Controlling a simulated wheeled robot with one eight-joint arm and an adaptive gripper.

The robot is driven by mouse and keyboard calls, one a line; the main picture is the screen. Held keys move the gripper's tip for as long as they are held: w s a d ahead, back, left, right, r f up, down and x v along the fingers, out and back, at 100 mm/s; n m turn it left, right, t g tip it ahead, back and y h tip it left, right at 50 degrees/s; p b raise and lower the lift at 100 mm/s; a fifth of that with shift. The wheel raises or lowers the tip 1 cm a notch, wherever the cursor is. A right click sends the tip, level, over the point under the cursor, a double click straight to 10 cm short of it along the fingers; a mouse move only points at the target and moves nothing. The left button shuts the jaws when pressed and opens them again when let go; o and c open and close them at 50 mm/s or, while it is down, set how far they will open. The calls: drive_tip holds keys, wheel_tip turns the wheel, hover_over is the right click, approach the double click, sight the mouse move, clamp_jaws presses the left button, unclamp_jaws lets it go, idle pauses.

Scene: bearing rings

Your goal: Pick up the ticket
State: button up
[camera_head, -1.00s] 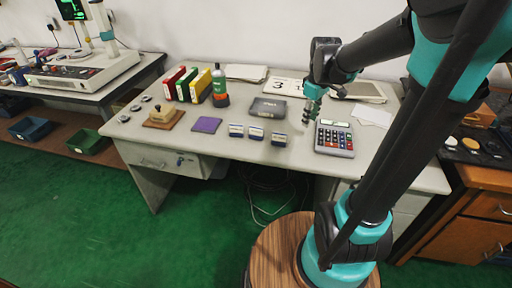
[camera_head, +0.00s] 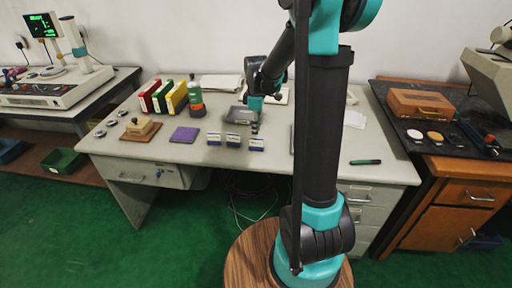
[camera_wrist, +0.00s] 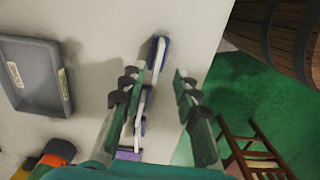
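Three small blue-and-white pieces stand in a row near the desk's front edge: left (camera_head: 214,139), middle (camera_head: 233,141) and right (camera_head: 256,144). I cannot tell for certain which thing is the ticket; these pieces may be tickets or small holders. My gripper (camera_head: 254,127) hangs just behind and above the right piece. In the wrist view my gripper (camera_wrist: 157,78) is open, its fingers apart with nothing held. One blue-and-white piece (camera_wrist: 158,52) shows beyond the fingertips, and another (camera_wrist: 141,108) shows between the fingers, partly hidden.
A grey tray (camera_head: 236,116) lies behind the row; it also shows in the wrist view (camera_wrist: 34,85). A pen (camera_head: 365,162) lies right. My arm hides the calculator.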

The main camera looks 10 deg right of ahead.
sight(256, 146)
drive_tip(key=shift+w+f, duration=0.15)
drive_tip(key=shift+f, duration=3.25)
clamp_jaws()
